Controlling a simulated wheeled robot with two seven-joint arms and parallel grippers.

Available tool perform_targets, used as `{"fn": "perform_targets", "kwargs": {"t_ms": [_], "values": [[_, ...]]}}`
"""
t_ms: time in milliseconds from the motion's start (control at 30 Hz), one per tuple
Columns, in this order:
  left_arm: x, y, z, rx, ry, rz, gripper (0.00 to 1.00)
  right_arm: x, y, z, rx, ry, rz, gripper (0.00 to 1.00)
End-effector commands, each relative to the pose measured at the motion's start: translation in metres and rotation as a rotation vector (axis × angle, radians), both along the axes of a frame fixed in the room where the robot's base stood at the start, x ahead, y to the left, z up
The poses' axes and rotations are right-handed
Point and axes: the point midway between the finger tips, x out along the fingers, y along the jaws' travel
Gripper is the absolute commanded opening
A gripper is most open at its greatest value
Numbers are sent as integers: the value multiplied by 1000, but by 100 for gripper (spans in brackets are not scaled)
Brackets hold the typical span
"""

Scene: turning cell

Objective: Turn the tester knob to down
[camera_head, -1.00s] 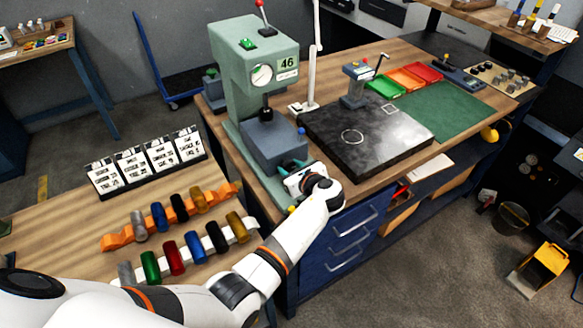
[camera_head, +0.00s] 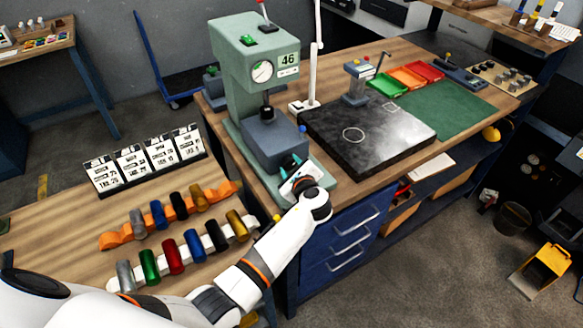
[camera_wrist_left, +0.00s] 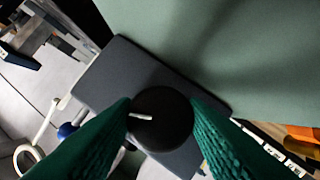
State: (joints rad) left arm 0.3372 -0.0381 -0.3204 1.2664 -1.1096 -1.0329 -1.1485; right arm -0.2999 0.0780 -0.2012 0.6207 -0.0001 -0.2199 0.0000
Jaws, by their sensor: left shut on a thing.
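The tester is a pale green machine (camera_head: 235,80) with a round dial and a "46" label, standing at the left end of the bench in the head view. A dark grey-blue block (camera_head: 272,148) is at its front. My left gripper (camera_head: 292,165) is at the front of this block, with its fingers partly seen. In the left wrist view the black round knob (camera_wrist_left: 170,122) sits between the green finger pads of the left gripper (camera_wrist_left: 160,120), which is shut on it. The white mark on the knob points left in that picture. The knob is hidden in the head view.
A dark stone plate (camera_head: 380,145) lies right of the tester. Red, orange and green trays (camera_head: 425,70) and a green mat (camera_head: 440,110) lie beyond. A rack of coloured cylinders (camera_head: 190,250) and flip cards (camera_head: 145,162) are on the left table.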

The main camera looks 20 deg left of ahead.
Motion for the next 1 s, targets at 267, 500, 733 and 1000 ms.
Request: {"fn": "perform_targets", "kwargs": {"t_ms": [267, 500, 733, 1000], "values": [[0, 1, 1, 0, -5, 1, 17, 0, -3, 0, -4, 0, 1, 40], [0, 1, 1, 0, -5, 1, 60, 0, -3, 0, -4, 0, 0, 40], [0, 1, 0, -1, -4, 1, 60, 0, -4, 0, -4, 0, 0, 40], [-18, -15, 6, -4, -4, -1, 60, 0, -3, -4, -4, 0, -1, 40]]}}
